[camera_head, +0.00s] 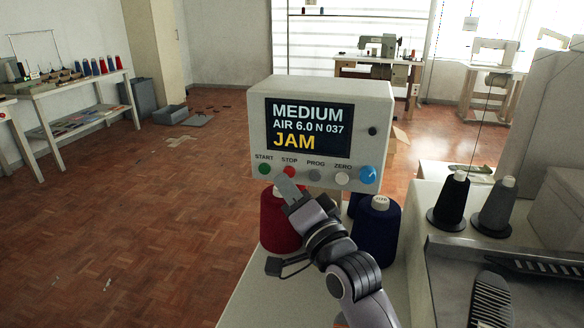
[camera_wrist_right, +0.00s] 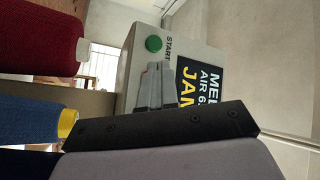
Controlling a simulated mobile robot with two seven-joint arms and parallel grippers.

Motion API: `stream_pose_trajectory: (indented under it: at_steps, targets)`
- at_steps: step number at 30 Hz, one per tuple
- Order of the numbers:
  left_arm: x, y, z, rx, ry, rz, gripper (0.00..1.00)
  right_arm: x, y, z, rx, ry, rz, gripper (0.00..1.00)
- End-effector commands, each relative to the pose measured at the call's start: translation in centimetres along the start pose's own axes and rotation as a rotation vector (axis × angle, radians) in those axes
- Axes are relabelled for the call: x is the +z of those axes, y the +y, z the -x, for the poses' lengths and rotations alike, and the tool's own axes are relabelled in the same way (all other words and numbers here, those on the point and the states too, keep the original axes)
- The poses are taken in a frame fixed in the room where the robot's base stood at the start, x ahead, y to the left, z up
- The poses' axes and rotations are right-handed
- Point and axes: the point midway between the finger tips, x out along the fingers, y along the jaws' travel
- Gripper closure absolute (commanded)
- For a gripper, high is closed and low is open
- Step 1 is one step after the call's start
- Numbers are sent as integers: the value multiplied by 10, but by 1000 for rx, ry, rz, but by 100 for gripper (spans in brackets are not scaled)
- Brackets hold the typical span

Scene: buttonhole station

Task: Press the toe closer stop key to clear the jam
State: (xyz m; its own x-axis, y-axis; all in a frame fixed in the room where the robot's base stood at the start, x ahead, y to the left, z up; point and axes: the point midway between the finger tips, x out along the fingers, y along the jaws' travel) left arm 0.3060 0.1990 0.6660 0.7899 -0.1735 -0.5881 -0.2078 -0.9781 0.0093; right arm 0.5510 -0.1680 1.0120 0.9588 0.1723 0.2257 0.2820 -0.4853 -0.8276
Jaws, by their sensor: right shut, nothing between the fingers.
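The toe closer's control box (camera_head: 320,130) is cream, with a dark screen (camera_head: 308,128) reading MEDIUM, AIR 6.0 N 037 and a yellow JAM. Below it is a row of keys: the green START key (camera_head: 265,169), the red STOP key (camera_head: 290,171), grey PROG, white ZERO and a blue knob. My right gripper (camera_head: 283,181) is shut and empty, its tips at the STOP key and partly covering it. I cannot tell whether they touch. My left gripper is not in view.
A red thread cone (camera_head: 277,222) and a blue cone (camera_head: 377,230) stand under the box, close to my right arm. Black (camera_head: 452,202) and grey (camera_head: 495,207) cones stand on the machine at the right. Open wooden floor (camera_head: 130,235) lies to the left.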

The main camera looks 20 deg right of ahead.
Motion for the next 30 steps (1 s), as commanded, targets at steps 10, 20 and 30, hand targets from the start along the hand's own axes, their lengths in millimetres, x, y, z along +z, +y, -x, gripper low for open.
stream_pose_trajectory:
  at_steps: [10,20,30]
  targets:
    - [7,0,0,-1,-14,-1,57,0,0,0,0,0,1,100]
    - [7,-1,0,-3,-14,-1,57,0,0,0,-1,0,1,100]
    - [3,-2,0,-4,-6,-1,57,0,0,0,0,0,1,100]
